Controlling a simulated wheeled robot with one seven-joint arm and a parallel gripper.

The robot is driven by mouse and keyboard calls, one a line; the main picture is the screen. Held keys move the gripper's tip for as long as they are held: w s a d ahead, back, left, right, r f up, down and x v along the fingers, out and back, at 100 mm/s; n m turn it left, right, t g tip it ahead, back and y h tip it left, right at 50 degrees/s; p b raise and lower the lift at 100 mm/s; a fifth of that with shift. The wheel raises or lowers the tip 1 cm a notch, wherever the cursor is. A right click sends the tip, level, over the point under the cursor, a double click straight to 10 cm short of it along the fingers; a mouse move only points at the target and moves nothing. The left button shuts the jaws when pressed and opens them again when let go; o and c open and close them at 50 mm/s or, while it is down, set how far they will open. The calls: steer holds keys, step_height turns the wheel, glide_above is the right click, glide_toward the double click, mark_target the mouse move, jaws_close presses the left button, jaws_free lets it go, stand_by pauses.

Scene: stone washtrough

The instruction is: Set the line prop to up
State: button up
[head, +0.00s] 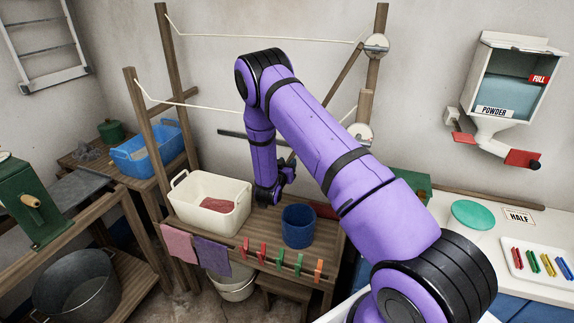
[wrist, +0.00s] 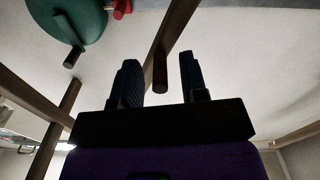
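A wooden bar (wrist: 172,45) runs down from the top edge of the wrist view. Its dark end lies between the two fingers of my gripper (wrist: 158,58) in the picture. The fingers are apart and I see no grip on the bar; whether it is between them in depth I cannot tell. In the head view a slanting wooden bar (head: 344,74) meets the right post, its lower part hidden by my arm. A dark level bar (head: 232,134) shows left of my arm. I cannot tell which is the line prop. My gripper is mostly hidden there behind my wrist.
White lines (head: 270,39) stretch between wooden posts. Below my arm, the wooden bench (head: 265,232) holds a cream basin (head: 190,190) and a blue pot (head: 298,238). A green round part (wrist: 62,18) shows at the wrist view's upper left. A powder dispenser (head: 505,90) hangs at right.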

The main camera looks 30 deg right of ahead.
jaws_close()
steer(key=w+a+r+n, duration=0.3)
steer(key=w+a+n, duration=0.2)
steer(key=w+a, duration=0.3)
steer(key=w, duration=0.2)
steer(key=shift+w+a, duration=0.25)
steer(key=shift+w, duration=0.1)
steer(key=shift+r, duration=0.1)
steer(key=shift+c, duration=0.3)
jaws_free()
steer(key=shift+w+a, duration=0.1)
steer(key=shift+w, duration=0.05)
steer(key=shift+o, duration=0.5)
steer(key=v, duration=1)
steer(key=shift+s+a, duration=0.25)
steer(key=shift+s, duration=0.1)
